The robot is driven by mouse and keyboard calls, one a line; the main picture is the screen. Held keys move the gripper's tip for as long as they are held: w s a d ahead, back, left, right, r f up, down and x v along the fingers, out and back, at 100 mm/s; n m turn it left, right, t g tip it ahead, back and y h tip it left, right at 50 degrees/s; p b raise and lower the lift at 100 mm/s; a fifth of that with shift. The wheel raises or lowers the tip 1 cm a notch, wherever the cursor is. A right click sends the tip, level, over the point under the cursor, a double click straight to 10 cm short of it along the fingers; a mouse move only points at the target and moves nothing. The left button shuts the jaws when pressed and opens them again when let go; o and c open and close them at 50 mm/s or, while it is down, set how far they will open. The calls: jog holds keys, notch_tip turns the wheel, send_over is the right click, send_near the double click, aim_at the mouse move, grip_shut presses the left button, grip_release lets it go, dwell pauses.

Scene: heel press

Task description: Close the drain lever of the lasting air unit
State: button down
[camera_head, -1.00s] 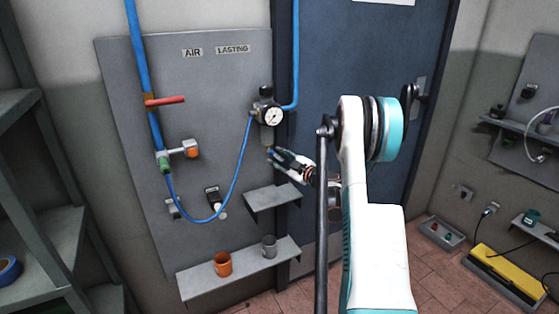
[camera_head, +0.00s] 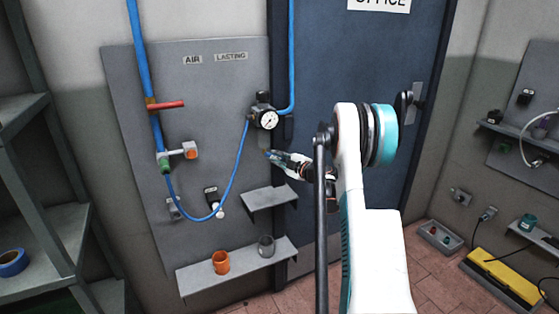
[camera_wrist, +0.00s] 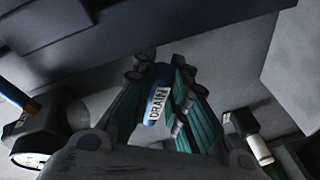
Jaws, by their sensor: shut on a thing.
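The lasting air unit (camera_head: 264,118) with its round gauge is mounted on the grey panel below the LASTING label. My gripper (camera_head: 273,157) is at the bottom of the unit, under its bowl. In the wrist view, a blue lever with a white DRAIN tag (camera_wrist: 157,105) sits between the fingers of my gripper (camera_wrist: 160,88). The fingers are shut on this drain lever. In the head view the lever is mostly hidden by the fingers, with only a small blue bit showing.
A small grey shelf (camera_head: 268,198) sits just below my gripper. A blue hose (camera_head: 234,178) loops left of the unit. A blue door (camera_head: 345,60) stands behind my arm.

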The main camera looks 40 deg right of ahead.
jog(key=shift+d+r+n, duration=0.1)
jog(key=shift+r+n, duration=0.1)
jog(key=shift+n, duration=0.4)
jog(key=c, duration=1.6)
grip_release()
jog(key=shift+o, duration=0.2)
jog(key=shift+s, duration=0.1)
jog(key=s+r, duration=0.1)
jog(key=s, duration=1.1)
jog(key=shift+r, duration=0.15)
jog(key=shift+d, duration=0.1)
jog(key=shift+c, duration=0.2)
